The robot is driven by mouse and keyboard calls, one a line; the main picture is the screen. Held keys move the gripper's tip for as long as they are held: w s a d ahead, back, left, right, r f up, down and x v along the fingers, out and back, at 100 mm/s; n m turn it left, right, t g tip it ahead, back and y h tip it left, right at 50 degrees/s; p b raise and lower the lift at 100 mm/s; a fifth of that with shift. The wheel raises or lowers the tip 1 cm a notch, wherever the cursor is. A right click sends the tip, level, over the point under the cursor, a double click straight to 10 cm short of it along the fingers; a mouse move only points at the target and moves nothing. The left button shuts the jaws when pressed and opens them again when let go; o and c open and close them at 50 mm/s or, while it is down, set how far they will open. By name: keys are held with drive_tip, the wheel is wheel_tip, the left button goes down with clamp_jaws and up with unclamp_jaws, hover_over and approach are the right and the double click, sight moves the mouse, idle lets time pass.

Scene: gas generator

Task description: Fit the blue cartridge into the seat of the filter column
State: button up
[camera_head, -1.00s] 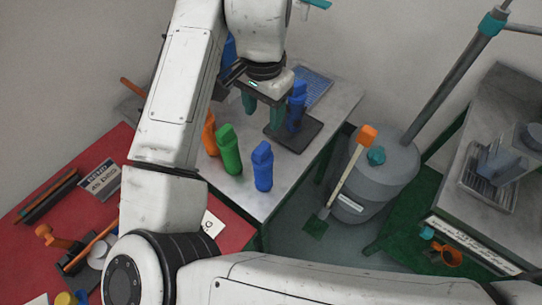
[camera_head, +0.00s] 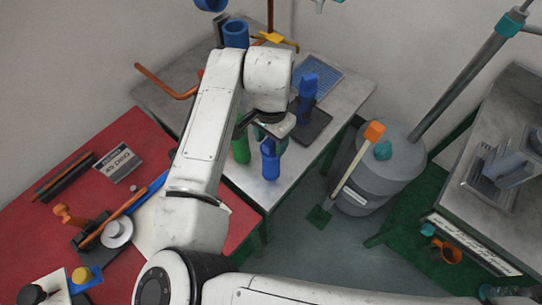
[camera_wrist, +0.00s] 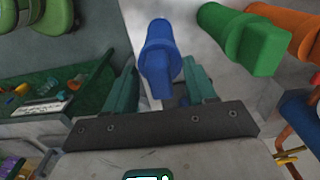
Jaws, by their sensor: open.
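A blue cartridge (camera_head: 270,160) stands upright near the front edge of the grey table. My gripper (camera_head: 268,138) is open just above it, partly hiding its top. In the wrist view, the blue cartridge (camera_wrist: 159,52) lies between the two teal fingers of my gripper (camera_wrist: 160,72), with gaps at both sides. A second blue upright piece (camera_head: 308,92) stands on a dark base plate (camera_head: 314,125) behind my gripper. I cannot tell whether this is the filter column, and no empty seat can be made out.
A green cartridge (camera_head: 240,148) stands close left of the blue one; it (camera_wrist: 240,38) and an orange one (camera_wrist: 290,30) show in the wrist view. A blue grid plate (camera_head: 318,76) lies at the back. A grey drum (camera_head: 378,170) stands right of the table.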

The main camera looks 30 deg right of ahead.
drive_tip(key=shift+f, duration=0.25)
drive_tip(key=shift+c, duration=0.4)
clamp_jaws()
